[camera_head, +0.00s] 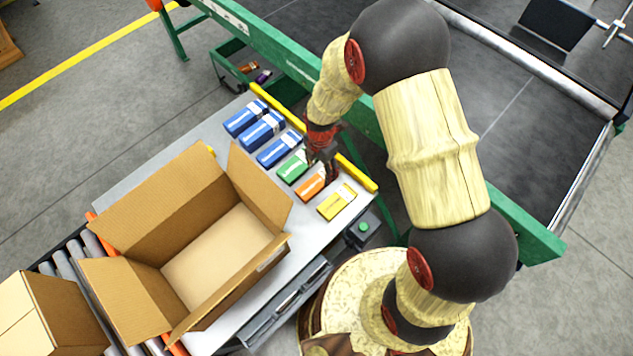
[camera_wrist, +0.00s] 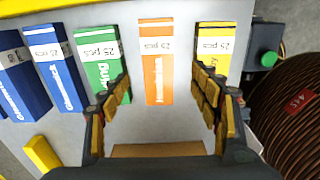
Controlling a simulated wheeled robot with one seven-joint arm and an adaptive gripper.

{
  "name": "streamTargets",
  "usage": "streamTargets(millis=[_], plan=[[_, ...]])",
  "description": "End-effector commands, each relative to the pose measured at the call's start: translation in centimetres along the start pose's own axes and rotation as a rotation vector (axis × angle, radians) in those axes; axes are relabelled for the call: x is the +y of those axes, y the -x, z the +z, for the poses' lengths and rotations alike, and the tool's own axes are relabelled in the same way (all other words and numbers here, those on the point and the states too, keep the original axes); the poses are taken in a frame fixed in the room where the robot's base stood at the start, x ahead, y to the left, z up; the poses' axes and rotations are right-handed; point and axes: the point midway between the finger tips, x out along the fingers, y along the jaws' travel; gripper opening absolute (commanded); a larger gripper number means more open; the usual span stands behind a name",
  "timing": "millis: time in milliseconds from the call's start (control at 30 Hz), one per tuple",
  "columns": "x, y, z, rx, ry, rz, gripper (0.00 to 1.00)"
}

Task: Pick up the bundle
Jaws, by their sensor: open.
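Several banded bundles lie in a row on the grey table (camera_head: 135,178): blue ones, a green bundle (camera_head: 292,166), an orange bundle (camera_head: 311,186) and a yellow bundle (camera_head: 336,202). My gripper (camera_head: 328,178) is over the orange bundle's end of the row. In the wrist view my gripper (camera_wrist: 163,105) is open and empty, and the orange bundle (camera_wrist: 157,62) lies ahead, centred between its fingers. The left finger overlaps the green bundle (camera_wrist: 97,58) in the picture, the right finger the yellow bundle (camera_wrist: 213,45). Which bundle is meant cannot be told.
An open cardboard box (camera_head: 212,262) stands on the table left of the row. A yellow rail (camera_head: 350,168) edges the table behind the bundles, with the green-framed conveyor (camera_head: 521,228) beyond. A green button box (camera_head: 363,228) sits near the right corner. Another box (camera_head: 45,315) is at lower left.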

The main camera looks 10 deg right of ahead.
Motion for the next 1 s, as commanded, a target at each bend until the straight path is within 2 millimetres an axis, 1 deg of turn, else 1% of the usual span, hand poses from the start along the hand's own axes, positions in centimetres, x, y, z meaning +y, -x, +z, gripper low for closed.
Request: streamTargets(millis=[33,100,367,500,600,700,867,1000], plan=[[-0.1,-0.7,-0.1,0.001,0.002,-0.003,0.63],[-0.1,-1.6,-0.1,0.001,0.001,-0.004,0.63],[0.1,-3.7,-0.4,0.001,-0.001,-0.003,0.63],[0.4,-5.8,-0.8,0.001,-0.001,-0.004,0.63],[0.4,-7.1,-0.8,0.001,-0.002,-0.003,0.63],[0.5,-7.5,-0.7,0.001,-0.002,-0.001,0.63],[0.5,-7.4,-0.7,0.001,-0.002,-0.001,0.63],[0.5,-7.4,-0.7,0.001,-0.002,-0.002,0.57]])
